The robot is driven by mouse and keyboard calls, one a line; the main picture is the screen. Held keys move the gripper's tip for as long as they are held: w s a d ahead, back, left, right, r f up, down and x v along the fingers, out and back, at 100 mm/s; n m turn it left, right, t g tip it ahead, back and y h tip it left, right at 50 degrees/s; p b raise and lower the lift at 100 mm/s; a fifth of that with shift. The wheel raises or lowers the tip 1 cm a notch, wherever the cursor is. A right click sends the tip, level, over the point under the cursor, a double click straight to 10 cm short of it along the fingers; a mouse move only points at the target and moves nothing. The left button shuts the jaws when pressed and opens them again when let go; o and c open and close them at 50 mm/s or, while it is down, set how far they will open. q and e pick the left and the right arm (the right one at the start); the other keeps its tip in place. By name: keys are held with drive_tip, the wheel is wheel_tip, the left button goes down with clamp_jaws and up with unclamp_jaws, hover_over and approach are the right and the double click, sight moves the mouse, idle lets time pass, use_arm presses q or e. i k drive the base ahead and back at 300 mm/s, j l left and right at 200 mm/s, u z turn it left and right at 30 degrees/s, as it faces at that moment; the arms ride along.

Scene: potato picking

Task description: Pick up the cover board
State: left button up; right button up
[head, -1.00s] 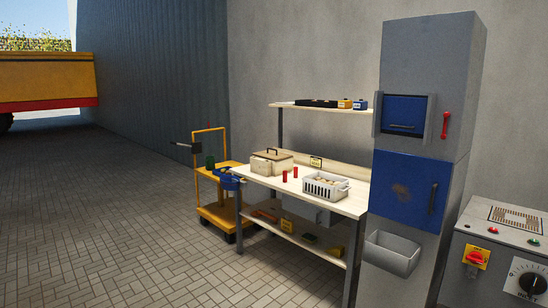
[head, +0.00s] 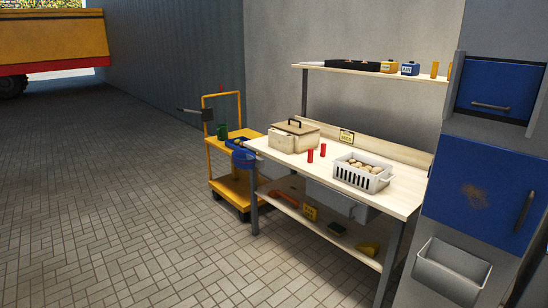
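A light wooden box (head: 282,139) stands at the left end of the workbench. A flat board with a dark handle (head: 294,125) lies on top of it like a lid; it looks like the cover board, though at this distance I cannot be sure. Neither of my grippers shows in the head view.
The workbench (head: 400,194) also holds two red cylinders (head: 316,154) and a white crate (head: 360,177) of potatoes. A yellow trolley (head: 230,188) stands left of it. A grey cabinet with blue doors (head: 480,190) stands close on the right. The paved floor in front is clear.

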sight(293, 126)
drive_tip(key=i+z, duration=0.1)
drive_tip(key=i, duration=0.5)
drive_tip(key=i+j+z, duration=0.1)
drive_tip(key=i, duration=0.45)
drive_tip(key=i+j+z, duration=0.15)
drive_tip(key=i, duration=0.45)
drive_tip(key=i+j+z, duration=0.1)
drive_tip(key=i+j, duration=0.15)
drive_tip(key=i, duration=0.3)
